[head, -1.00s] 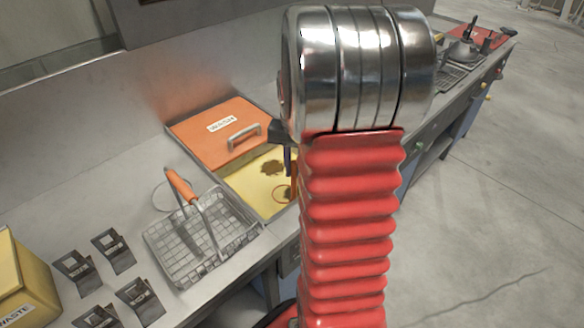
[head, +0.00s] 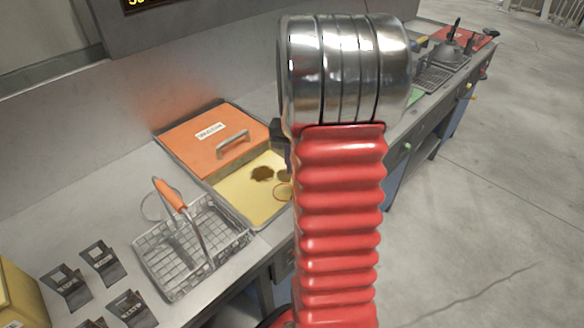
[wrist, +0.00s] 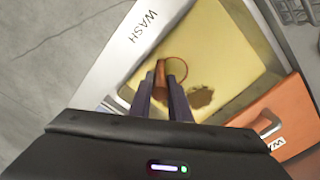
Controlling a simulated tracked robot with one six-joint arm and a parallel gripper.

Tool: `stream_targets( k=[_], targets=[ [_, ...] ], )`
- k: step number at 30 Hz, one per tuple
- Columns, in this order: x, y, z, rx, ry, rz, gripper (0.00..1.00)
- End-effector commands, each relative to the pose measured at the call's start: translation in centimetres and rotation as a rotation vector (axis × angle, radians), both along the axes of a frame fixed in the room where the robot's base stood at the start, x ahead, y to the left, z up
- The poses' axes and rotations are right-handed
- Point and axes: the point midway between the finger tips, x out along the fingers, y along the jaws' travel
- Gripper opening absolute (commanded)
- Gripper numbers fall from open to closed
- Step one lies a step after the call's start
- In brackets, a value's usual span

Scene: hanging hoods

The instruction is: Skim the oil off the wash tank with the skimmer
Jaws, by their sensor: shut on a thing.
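The wash tank (head: 276,217) holds yellow liquid with an orange lid (head: 190,150) over its back-left part. My gripper (wrist: 166,82) is shut on the skimmer's orange-brown handle (wrist: 160,76), over the liquid. The skimmer's thin red ring (wrist: 186,72) is at the liquid, beside the oil; its exact depth is unclear. My arm hides the fingers in the head view.
A wire basket (head: 150,262) with an orange grip stands left of the tank. Several dark labelled holders (head: 100,262) and a yellow container (head: 18,298) are further left. More equipment stands at the far right end of the counter. A hood hangs above.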

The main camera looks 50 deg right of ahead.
Motion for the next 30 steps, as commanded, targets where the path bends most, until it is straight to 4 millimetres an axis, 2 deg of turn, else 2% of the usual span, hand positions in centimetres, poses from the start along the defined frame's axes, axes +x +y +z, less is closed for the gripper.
stream_targets(
  k=[10, 30],
  targets=[
    [0.3, -0.3, 0.0, -0.001, -0.001, 0.000, 0.00],
    [3.0, -3.5, 0.0, -0.001, -0.001, -0.001, 0.00]
  ],
)
